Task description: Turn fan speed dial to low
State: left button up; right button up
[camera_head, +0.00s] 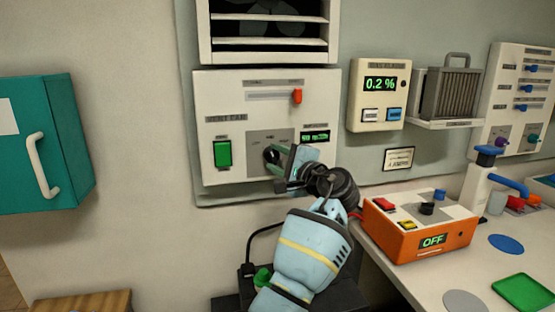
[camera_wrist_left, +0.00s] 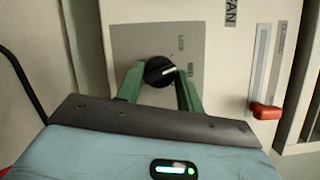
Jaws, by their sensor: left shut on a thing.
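The fan speed dial (camera_head: 271,156) is a round black knob on a grey plate of the white fan panel (camera_head: 222,95). In the left wrist view the dial (camera_wrist_left: 158,72) has a white pointer line aimed right, toward a small label that seems to read MED. A label like LOW sits above it in that picture. My left gripper (camera_head: 278,160) is at the dial, its green fingers on both sides of the knob. In the left wrist view the gripper (camera_wrist_left: 160,82) is shut on the dial. My right gripper is not in view.
The panel also holds a green switch (camera_head: 222,153), a red slider (camera_head: 297,96) and a green display (camera_head: 315,136). A vent (camera_head: 268,42) is above. A teal cabinet (camera_head: 45,140) is left. An orange box (camera_head: 420,235) reading OFF stands on the bench (camera_head: 400,278) at right.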

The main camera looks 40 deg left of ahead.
pick_arm(q)
jog(key=n, duration=0.1)
jog(key=n+h+p, duration=0.1)
jog(key=n, duration=0.1)
jog(key=shift+r, duration=0.4)
jog(key=shift+n+h+p, duration=0.35)
jog(key=shift+n+h, duration=0.25)
jog(key=shift+n, duration=0.5)
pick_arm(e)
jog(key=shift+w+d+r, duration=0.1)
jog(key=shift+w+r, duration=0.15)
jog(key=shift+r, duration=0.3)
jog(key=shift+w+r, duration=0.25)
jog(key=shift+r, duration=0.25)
pick_arm(q)
jog(key=o, duration=1)
jog(key=shift+s+f, duration=0.1)
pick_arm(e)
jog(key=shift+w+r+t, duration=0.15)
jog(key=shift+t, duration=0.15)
pick_arm(q)
jog(key=shift+v, duration=3.85)
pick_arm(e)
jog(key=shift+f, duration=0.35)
